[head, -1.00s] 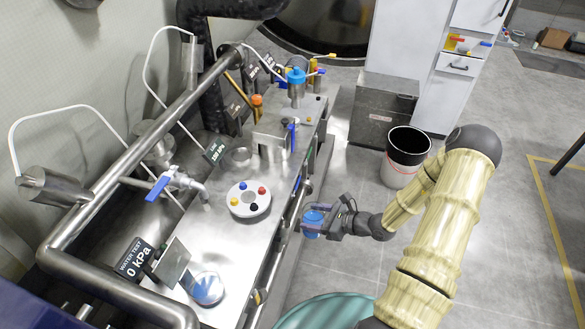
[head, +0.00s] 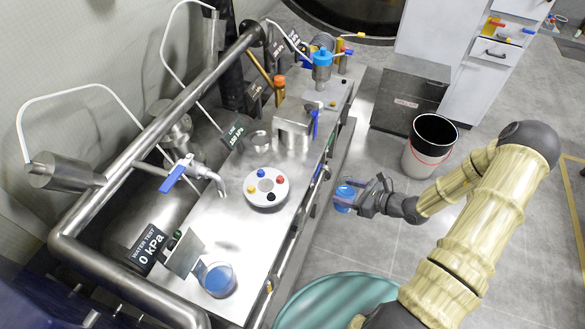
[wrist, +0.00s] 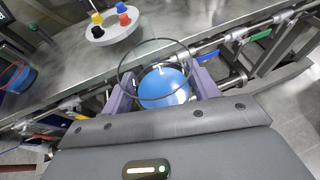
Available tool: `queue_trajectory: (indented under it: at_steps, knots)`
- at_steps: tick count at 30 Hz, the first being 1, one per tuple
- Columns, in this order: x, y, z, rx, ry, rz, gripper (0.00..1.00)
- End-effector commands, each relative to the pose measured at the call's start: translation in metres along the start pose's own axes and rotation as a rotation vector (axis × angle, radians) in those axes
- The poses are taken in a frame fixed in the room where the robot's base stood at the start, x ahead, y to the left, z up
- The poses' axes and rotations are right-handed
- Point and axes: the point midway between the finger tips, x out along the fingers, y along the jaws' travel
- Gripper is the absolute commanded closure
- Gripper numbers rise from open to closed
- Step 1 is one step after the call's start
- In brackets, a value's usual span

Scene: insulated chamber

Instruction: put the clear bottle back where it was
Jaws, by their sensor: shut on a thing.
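My gripper (head: 361,194) is shut on a clear bottle (head: 345,199) with blue contents. It holds it in the air beside the right edge of the steel bench (head: 232,225). In the wrist view the clear bottle shows as a round clear rim above a blue fill (wrist: 163,83), between the two purple-grey fingers. A second clear vessel with blue contents (head: 219,280) stands on the near end of the bench, below a small tilted metal plate.
A white round holder (head: 267,188) with coloured caps sits mid-bench. A tap with a blue lever (head: 172,178) and steel pipes line the left. A bucket (head: 428,145) and a teal round thing (head: 335,302) stand on the floor. Bare bench lies between holder and near vessel.

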Motion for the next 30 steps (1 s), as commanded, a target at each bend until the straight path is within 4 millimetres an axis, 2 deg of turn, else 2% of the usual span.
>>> queue_trajectory:
  at_steps: [5,9,15,18,21,30]
  knots:
    - [0.040,-0.014,0.045,-0.063,-0.004,0.115,0.73]
    - [0.081,-0.021,0.092,-0.113,-0.005,0.230,0.73]
    - [0.133,-0.021,0.159,-0.162,-0.006,0.358,0.73]
    - [0.149,-0.018,0.179,-0.171,-0.005,0.391,0.73]
    - [0.155,-0.017,0.188,-0.171,-0.004,0.403,0.73]
    - [0.156,-0.016,0.187,-0.169,-0.003,0.406,0.73]
